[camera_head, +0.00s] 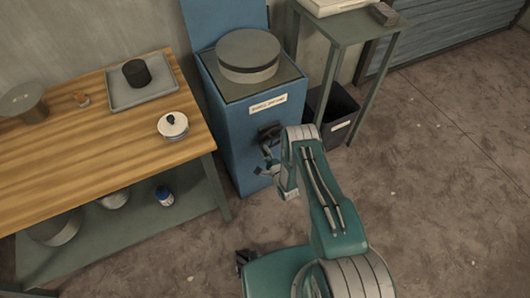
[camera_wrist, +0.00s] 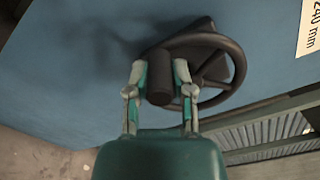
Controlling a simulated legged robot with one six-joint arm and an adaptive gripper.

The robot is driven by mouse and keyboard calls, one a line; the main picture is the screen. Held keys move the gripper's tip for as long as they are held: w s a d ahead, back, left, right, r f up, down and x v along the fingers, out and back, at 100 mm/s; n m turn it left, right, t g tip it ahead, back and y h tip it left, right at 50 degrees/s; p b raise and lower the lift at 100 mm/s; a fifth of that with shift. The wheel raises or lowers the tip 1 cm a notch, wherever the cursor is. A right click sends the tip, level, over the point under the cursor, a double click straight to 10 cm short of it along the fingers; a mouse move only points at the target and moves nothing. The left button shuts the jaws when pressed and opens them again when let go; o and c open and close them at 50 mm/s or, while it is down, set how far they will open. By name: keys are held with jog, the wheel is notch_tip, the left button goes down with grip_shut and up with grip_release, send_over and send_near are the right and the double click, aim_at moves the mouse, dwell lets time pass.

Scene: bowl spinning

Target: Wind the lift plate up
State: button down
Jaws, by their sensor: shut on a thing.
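The lift plate (camera_head: 248,55) is a grey round disc on top of a blue cabinet (camera_head: 226,120). In the wrist view a dark handwheel (camera_wrist: 235,62) with a stubby knob (camera_wrist: 159,85) is mounted on the blue cabinet face. My gripper (camera_wrist: 160,75) is shut on the knob, one finger on each side of it. In the head view my gripper (camera_head: 268,155) is at the cabinet's front, beside the dark wheel, and my arm partly hides that area.
A dark bin (camera_head: 338,115) stands under a side table (camera_head: 350,25) at right. The floor at right is open.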

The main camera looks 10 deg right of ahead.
jog(key=shift+c, duration=2.4)
grip_release()
jog(key=shift+s, duration=0.1)
jog(key=v, duration=1.1)
jog(key=shift+s, duration=0.35)
jog(key=shift+d, duration=0.15)
